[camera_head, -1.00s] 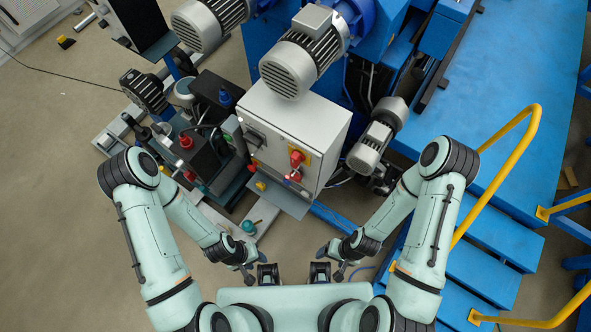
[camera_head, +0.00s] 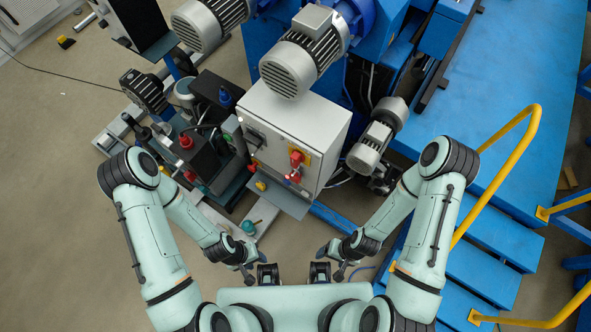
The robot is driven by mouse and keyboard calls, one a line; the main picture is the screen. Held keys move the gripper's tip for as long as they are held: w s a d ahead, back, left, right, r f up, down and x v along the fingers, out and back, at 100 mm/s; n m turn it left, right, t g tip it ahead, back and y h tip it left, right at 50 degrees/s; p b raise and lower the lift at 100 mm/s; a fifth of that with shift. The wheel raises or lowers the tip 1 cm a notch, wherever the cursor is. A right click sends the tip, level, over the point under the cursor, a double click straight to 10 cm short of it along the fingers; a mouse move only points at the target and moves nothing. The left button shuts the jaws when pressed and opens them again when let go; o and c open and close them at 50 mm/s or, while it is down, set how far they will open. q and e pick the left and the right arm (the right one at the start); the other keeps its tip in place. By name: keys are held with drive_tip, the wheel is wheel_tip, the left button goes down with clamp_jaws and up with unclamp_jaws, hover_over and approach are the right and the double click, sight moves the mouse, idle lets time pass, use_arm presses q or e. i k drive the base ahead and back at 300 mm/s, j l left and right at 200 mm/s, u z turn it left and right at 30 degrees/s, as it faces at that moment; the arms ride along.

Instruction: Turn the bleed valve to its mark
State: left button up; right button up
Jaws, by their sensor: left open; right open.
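I cannot tell for sure which part is the bleed valve, and no mark can be made out. Red knobs stand on the dark unit left of the grey cabinet: an upper red knob (camera_head: 186,141) and a lower red knob (camera_head: 190,176). A small teal round part (camera_head: 248,227) lies low beside the cabinet, on a pale beam. My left gripper (camera_head: 258,277) is open and empty, below the teal part and near my body. My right gripper (camera_head: 329,275) is open and empty, to its right. Neither gripper touches anything.
The grey cabinet (camera_head: 290,130) stands ahead with a red-and-yellow switch (camera_head: 297,160) on its front. Blue steps (camera_head: 470,270) and a yellow handrail (camera_head: 533,140) are at the right. Bare floor (camera_head: 60,200) is free at the left.

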sight(188, 175)
drive_tip(key=k+j+u, duration=0.8)
drive_tip(key=i+j+z, duration=0.15)
drive_tip(key=z, duration=0.3)
drive_tip(key=j+z, duration=0.25)
drive_tip(key=z, duration=0.2)
drive_tip(key=i+j+z, duration=0.2)
drive_tip(key=j, duration=0.35)
drive_tip(key=j+z, duration=0.25)
drive_tip(key=j, duration=0.25)
drive_tip(key=j+z, duration=0.2)
drive_tip(key=j, duration=1.95)
